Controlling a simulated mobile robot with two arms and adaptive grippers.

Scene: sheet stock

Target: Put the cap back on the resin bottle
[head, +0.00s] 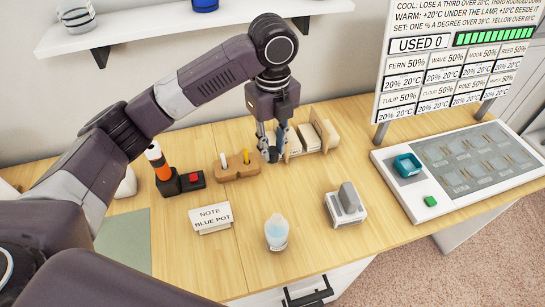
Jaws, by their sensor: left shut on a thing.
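My left gripper (273,152) is over the back of the wooden table, between a wooden pen holder and a wooden rack. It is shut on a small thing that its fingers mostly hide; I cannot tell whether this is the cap. A small clear container with pale blue contents (277,232) stands upright near the front edge, apart from the gripper. An orange and black upright object with a white top (160,165) stands at the left. I cannot tell for sure which of these is the resin bottle. My right gripper is not in view.
The pen holder (232,173) and rack (327,133) flank the gripper closely. A note sign (211,218), a grey and white block (345,205) and a panel with a blue cup (407,166) are further forward or right. The table's middle is mostly clear.

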